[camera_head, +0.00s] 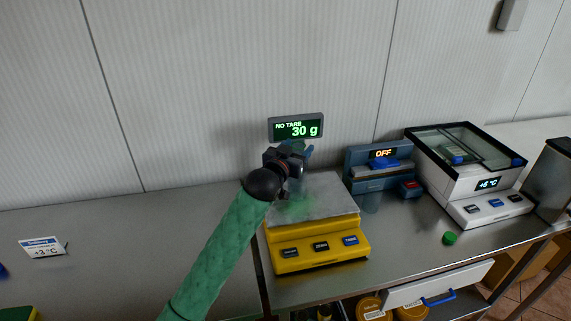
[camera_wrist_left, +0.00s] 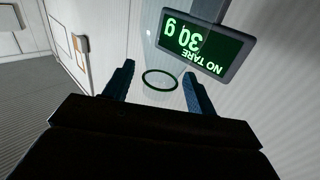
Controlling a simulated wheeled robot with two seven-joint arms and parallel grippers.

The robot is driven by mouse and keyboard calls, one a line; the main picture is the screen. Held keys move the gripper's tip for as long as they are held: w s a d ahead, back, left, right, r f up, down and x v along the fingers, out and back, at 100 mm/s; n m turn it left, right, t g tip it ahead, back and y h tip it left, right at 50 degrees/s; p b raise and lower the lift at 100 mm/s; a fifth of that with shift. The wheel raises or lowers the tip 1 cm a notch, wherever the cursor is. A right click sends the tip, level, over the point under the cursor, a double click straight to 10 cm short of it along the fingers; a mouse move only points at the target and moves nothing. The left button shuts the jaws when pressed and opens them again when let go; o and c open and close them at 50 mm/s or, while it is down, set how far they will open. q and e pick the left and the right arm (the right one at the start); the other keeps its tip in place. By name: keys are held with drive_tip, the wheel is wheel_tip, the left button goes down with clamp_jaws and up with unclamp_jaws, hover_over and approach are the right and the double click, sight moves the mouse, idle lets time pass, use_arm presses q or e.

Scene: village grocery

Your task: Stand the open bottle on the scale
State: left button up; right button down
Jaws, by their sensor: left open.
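The yellow scale (camera_head: 318,258) stands on the steel counter, with a grey metal plate on top. Its display (camera_head: 297,128) reads NO TARE, 30 g; the same display (camera_wrist_left: 208,42) shows upside down in the left wrist view. My left gripper (camera_head: 304,150) is above the back of the plate. In the left wrist view its two blue fingers are apart. Between them is the green ring (camera_wrist_left: 160,91) of a clear open bottle, with a gap to each finger. In the head view the bottle is mostly hidden; a greenish tint shows on the plate. My right gripper is out of view.
A blue device (camera_head: 378,183) reading OFF stands right of the scale. A white glass-topped cooler box (camera_head: 480,208) is further right. A green cap (camera_head: 450,238) lies on the counter in front of it. A price card (camera_head: 43,247) stands at left. A white drawer (camera_head: 440,288) is below the counter.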

use_arm(q)
drive_tip(key=b+v, duration=0.2)
drive_tip(key=v, duration=0.6)
drive_tip(key=shift+s, duration=0.4)
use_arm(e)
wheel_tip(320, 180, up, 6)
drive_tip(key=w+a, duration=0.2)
use_arm(q)
drive_tip(key=shift+a+f, duration=0.15)
drive_tip(key=shift+a, duration=0.05)
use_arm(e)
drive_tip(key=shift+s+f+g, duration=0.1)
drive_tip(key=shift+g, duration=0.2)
